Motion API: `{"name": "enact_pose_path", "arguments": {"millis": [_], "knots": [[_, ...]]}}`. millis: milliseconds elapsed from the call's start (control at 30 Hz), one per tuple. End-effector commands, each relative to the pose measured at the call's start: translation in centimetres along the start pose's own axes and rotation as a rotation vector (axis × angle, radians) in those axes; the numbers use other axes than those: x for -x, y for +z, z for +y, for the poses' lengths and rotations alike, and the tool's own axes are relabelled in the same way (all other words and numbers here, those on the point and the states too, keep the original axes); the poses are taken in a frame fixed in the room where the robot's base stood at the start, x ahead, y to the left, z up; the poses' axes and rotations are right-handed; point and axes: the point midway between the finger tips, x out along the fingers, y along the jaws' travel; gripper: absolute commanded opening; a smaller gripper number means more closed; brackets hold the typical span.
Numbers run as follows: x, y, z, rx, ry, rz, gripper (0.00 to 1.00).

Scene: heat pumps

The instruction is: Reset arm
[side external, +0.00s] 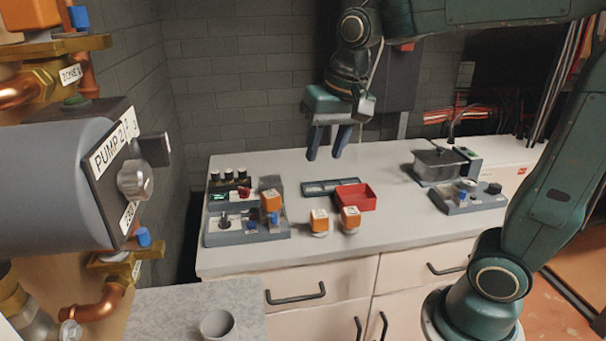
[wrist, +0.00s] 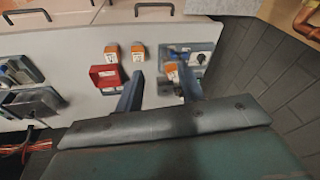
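My gripper (side external: 327,143) hangs above the back of the white bench (side external: 390,222), fingers pointing down. Its two blue-grey fingers are apart with nothing between them. In the wrist view my gripper (wrist: 160,92) shows the same two separated fingers, with the bench beyond them. The fingers are well above the bench top and touch nothing.
On the bench are a red tray (side external: 356,197), two orange-topped parts (side external: 319,221) (side external: 350,218), a grey control panel (side external: 247,225) with another orange part (side external: 271,201), and a device (side external: 474,197) at right. Pump 2 (side external: 60,185) and copper pipes stand at left.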

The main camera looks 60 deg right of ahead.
Motion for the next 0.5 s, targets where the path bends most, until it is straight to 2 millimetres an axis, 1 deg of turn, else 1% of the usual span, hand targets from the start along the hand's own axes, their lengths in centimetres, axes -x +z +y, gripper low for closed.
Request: {"name": "enact_pose_path", "arguments": {"millis": [33,200,500], "knots": [[0.5,1.0,0.4,0.035,-0.010,0.017,0.38],[1.4,3.9,1.8,0.158,-0.033,0.066,0.38],[1.8,9.0,4.3,0.370,-0.062,0.161,0.38]]}}
